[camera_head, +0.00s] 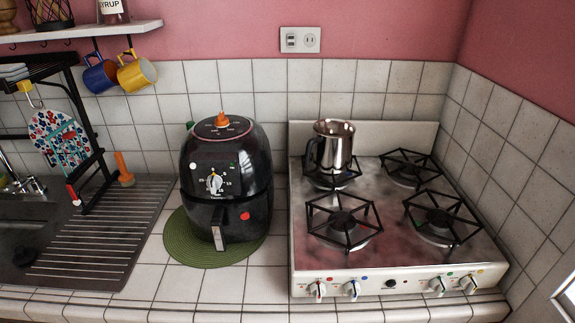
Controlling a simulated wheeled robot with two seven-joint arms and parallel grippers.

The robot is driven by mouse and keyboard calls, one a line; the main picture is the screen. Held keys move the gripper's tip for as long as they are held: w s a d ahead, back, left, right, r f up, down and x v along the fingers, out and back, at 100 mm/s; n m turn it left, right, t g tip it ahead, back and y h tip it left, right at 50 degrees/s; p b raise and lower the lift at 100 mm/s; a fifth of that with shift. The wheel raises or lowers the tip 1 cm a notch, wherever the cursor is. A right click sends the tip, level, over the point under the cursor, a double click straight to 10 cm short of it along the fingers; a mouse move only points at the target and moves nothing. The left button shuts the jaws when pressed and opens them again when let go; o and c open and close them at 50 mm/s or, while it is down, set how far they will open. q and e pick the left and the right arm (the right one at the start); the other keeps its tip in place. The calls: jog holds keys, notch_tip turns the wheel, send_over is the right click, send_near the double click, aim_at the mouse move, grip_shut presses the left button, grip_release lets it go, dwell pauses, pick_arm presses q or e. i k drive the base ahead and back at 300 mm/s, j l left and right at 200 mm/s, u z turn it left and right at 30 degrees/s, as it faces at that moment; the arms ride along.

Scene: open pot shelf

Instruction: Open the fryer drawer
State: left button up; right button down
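The black air fryer (228,165) stands upright on a round green mat on the tiled counter, in the middle-left of the head view. Its drawer (250,212) is the lower front part and looks shut, flush with the body. The drawer handle (219,228) sticks out at the front, with a light grey face. A white dial sits above it, and an orange knob is on top. Neither of my grippers shows in this view.
The green mat (180,240) lies under the fryer. A white stove (395,272) with a steel pot (334,143) stands close on the right. A sink with a ribbed drainboard (100,245) is on the left. Mugs hang under a shelf (100,27). Tiled counter in front is clear.

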aim_at(218, 222)
jog(key=k+j+u, duration=0.15)
jog(key=j+u, duration=0.35)
jog(key=k+j+u, duration=0.1)
jog(key=j+u, duration=0.35)
